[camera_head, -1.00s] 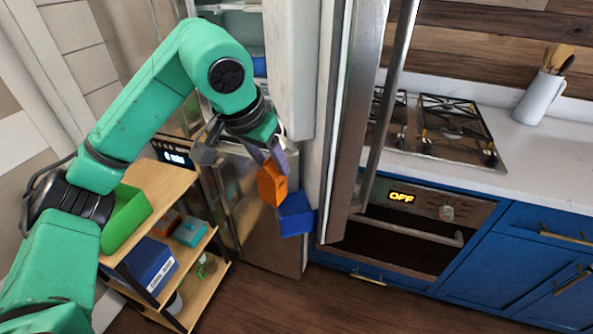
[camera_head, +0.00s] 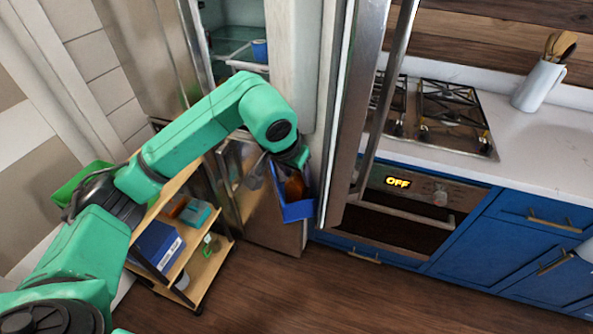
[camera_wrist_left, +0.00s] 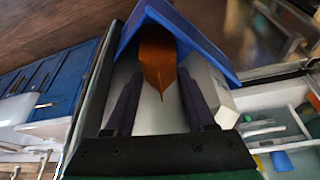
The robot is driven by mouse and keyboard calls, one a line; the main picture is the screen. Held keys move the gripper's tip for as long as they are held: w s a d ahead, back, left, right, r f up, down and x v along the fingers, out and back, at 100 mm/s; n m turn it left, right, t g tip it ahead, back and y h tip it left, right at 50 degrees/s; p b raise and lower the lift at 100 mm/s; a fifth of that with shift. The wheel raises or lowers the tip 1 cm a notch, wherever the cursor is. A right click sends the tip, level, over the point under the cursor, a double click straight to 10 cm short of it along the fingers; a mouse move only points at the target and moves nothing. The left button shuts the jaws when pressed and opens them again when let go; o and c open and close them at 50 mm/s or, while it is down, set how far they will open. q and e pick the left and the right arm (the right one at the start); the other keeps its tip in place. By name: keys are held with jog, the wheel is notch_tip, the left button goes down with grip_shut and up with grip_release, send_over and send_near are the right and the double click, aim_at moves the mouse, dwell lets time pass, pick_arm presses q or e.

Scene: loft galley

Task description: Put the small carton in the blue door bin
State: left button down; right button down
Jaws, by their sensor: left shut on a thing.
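The small orange carton (camera_head: 294,188) is held in my left gripper (camera_head: 286,166), at the blue door bin (camera_head: 298,211) on the inner side of the open fridge door. In the head view the carton's lower part is behind the bin's front wall. In the left wrist view the carton (camera_wrist_left: 158,58) is between the two fingers of my left gripper (camera_wrist_left: 159,80), with the blue bin walls (camera_wrist_left: 205,38) around its far end. I cannot tell whether the carton touches the bin's floor. My right gripper is not in view.
The fridge door (camera_head: 338,120) stands open beside the bin. A wooden shelf cart (camera_head: 207,272) with a green bin (camera_head: 80,185) and a blue box (camera_head: 155,246) is at left. A blue cup (camera_head: 260,50) stands inside the fridge. The floor in front is clear.

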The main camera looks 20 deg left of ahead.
pick_arm(q)
jog(key=c, duration=0.5)
grip_release()
jog(key=shift+a, duration=0.1)
jog(key=shift+r, duration=0.35)
jog(key=b+v, duration=0.3)
jog(key=v, duration=0.8)
jog(key=shift+s+r, duration=0.25)
jog(key=shift+s, duration=0.05)
jog(key=shift+a+f, duration=0.1)
